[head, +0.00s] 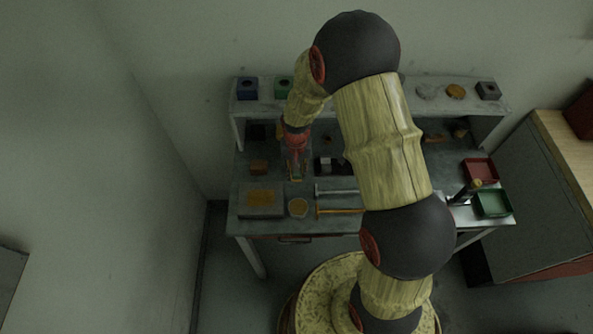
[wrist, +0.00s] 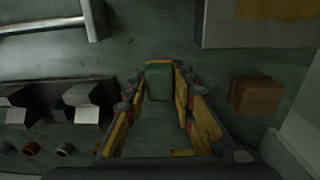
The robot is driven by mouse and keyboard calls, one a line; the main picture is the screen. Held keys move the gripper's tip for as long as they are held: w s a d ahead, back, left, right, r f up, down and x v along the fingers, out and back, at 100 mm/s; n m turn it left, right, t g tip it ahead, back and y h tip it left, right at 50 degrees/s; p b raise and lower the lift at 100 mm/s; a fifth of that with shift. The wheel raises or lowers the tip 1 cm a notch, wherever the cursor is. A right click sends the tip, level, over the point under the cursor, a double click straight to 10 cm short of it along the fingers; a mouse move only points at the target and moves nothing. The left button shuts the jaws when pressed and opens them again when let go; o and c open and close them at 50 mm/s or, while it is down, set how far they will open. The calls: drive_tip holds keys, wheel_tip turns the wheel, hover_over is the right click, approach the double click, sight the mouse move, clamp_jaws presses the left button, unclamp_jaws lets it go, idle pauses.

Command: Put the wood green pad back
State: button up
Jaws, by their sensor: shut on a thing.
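The green pad (wrist: 160,80) stands between the yellow fingers of my gripper (wrist: 163,72) in the wrist view. The fingers are shut on it, one on each side. In the head view my gripper (head: 296,176) points down over the bench, between a brown block and a dark rack. The pad is very small there. I cannot tell whether its lower end touches the bench top.
A brown block (wrist: 257,96) and a grey board (head: 262,199) lie near my gripper. A rack with white-faced blocks (wrist: 82,100) and long-handled tools (head: 338,210) are on its other side. A raised shelf (head: 262,106) with small boxes runs behind. Red (head: 480,170) and green (head: 493,204) trays stand at right.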

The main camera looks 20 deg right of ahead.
drive_tip(key=o, duration=1)
wheel_tip(320, 180, up, 12)
wheel_tip(320, 180, up, 8)
drive_tip(key=t, duration=0.1)
hover_over(298, 175)
drive_tip(key=s+r+n+t, duration=0.1)
drive_tip(key=s+r, duration=0.5)
drive_tip(key=s+r+n+t, duration=0.1)
drive_tip(key=s+r+t, duration=0.1)
drive_tip(key=s+r, duration=0.4)
drive_tip(key=s+r+n+t+p, duration=0.1)
drive_tip(key=s+r, duration=0.5)
drive_tip(key=s, duration=0.2)
drive_tip(key=shift+s+r+n+t, duration=0.15)
drive_tip(key=shift+r+n+t, duration=0.15)
wheel_tip(298, 175, down, 11)
drive_tip(key=b, duration=1.1)
drive_tip(key=shift+f+b, duration=0.2)
drive_tip(key=shift+b, duration=0.1)
